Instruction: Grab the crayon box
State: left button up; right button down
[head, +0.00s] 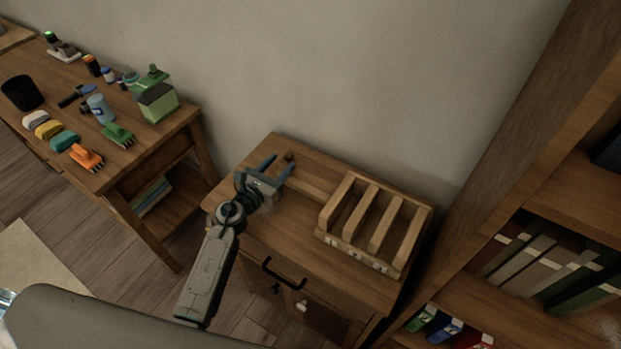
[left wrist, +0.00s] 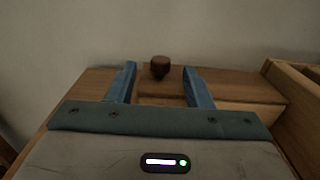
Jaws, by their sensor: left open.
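My left gripper (head: 276,166) is open above the left part of the small wooden cabinet top, its two blue fingers pointing toward the wall. In the left wrist view the open fingers (left wrist: 160,85) have a dark brown knob (left wrist: 160,67) beyond and between their tips. Nothing is held. My right gripper is not in view.
A slotted wooden holder (head: 345,238) stands on the right of the cabinet top (head: 285,235). A bookshelf (head: 500,300) rises at the right. A table (head: 150,145) at the left holds coloured brushes, a black cup (head: 22,93) and a green box (head: 158,103).

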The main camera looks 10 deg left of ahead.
aim_at(286, 158)
pick_arm(q)
jog(key=p+x, duration=0.1)
jog(key=x, duration=0.4)
jog(key=shift+s+r, duration=0.1)
jog(key=shift+s, duration=0.05)
jog(key=shift+c, duration=0.9)
grip_shut()
